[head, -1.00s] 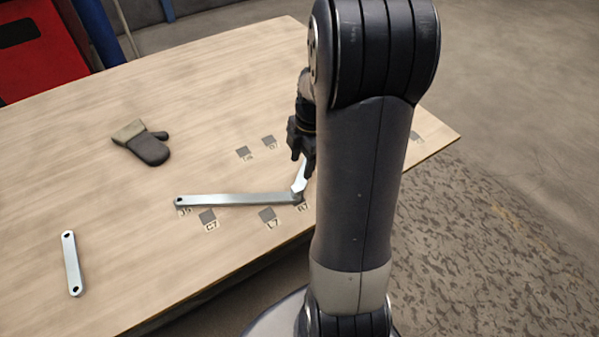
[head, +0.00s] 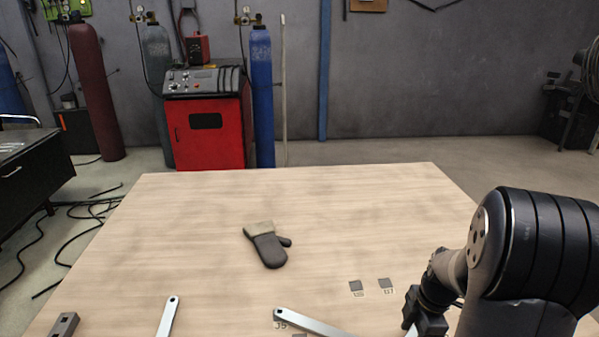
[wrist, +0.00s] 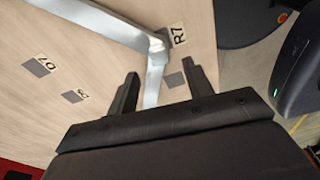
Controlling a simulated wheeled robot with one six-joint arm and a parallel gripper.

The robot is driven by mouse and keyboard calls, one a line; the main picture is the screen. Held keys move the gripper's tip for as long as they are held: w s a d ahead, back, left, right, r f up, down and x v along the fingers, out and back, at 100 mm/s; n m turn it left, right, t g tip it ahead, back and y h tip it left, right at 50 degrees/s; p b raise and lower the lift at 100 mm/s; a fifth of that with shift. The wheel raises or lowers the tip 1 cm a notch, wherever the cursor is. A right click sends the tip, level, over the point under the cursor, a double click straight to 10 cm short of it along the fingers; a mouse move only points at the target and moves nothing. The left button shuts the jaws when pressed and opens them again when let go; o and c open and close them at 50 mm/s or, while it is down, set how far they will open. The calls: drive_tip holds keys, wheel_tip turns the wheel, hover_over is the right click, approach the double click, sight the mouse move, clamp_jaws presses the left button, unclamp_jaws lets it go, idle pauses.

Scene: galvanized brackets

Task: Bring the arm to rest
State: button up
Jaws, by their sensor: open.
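My gripper (head: 424,316) is low over the right front of the table (head: 180,220), cut off by the bottom edge of the head view. In the wrist view its two fingers (wrist: 160,88) are apart. The upright arm of a silver angled bracket (wrist: 155,75) shows between them, with space on both sides. The bracket's long arm (wrist: 100,18) runs to the upper left, and its corner is beside the R7 label (wrist: 178,36). Whether the bracket touches a finger cannot be told.
A dark glove (head: 267,248) lies mid-table. A flat metal bar (head: 168,316) and a grey metal piece (head: 64,325) lie at the front left. Dark square markers (head: 386,283) are on the tabletop. A red machine (head: 207,130) and gas cylinders stand behind.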

drive_tip(key=f, duration=0.4)
drive_tip(key=shift+a+f, duration=0.4)
drive_tip(key=shift+r, duration=0.3)
drive_tip(key=shift+f, duration=0.1)
